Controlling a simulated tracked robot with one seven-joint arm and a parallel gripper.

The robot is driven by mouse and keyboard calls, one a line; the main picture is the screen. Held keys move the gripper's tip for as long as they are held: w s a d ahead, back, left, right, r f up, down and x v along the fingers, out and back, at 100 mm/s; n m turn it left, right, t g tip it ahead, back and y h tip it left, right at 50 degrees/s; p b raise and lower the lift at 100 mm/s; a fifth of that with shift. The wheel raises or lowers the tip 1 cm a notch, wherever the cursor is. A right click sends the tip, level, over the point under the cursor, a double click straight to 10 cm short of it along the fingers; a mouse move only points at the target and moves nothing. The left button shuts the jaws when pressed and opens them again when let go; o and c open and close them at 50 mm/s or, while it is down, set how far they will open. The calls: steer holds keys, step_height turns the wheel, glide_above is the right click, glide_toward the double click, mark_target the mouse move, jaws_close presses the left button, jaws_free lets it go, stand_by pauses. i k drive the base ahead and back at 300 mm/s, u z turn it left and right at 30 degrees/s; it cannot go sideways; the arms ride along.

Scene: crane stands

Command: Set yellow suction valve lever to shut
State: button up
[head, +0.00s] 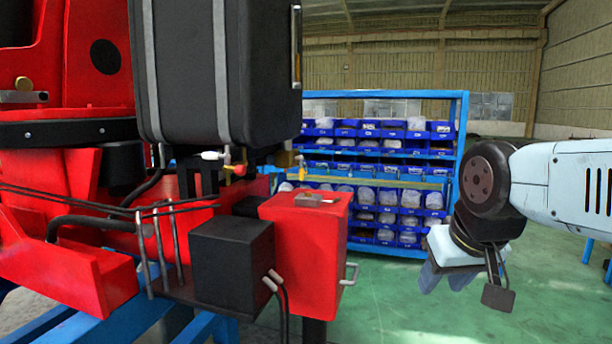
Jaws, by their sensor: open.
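A small valve with red and yellow parts (238,170) sits under the black strapped tank (225,65), beside a white fitting (212,155). A small upright yellow piece (302,170) stands behind the top of the red box. Both are small, and I cannot tell for sure which is the suction valve lever or how it is set. My gripper (440,285) is at the right, pointing down, well apart from the tank and valve. It is open, and nothing shows between its fingers.
The red box (305,255) with a side handle and a black box (232,265) stand below the valve. Thin rods and hoses rise left of them. A blue shelf with bins (385,195) is behind. Green floor (400,310) is clear between red box and gripper.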

mark_target(300, 170)
steer(key=z, duration=0.05)
steer(key=i, duration=1.15)
steer(key=u, duration=0.1)
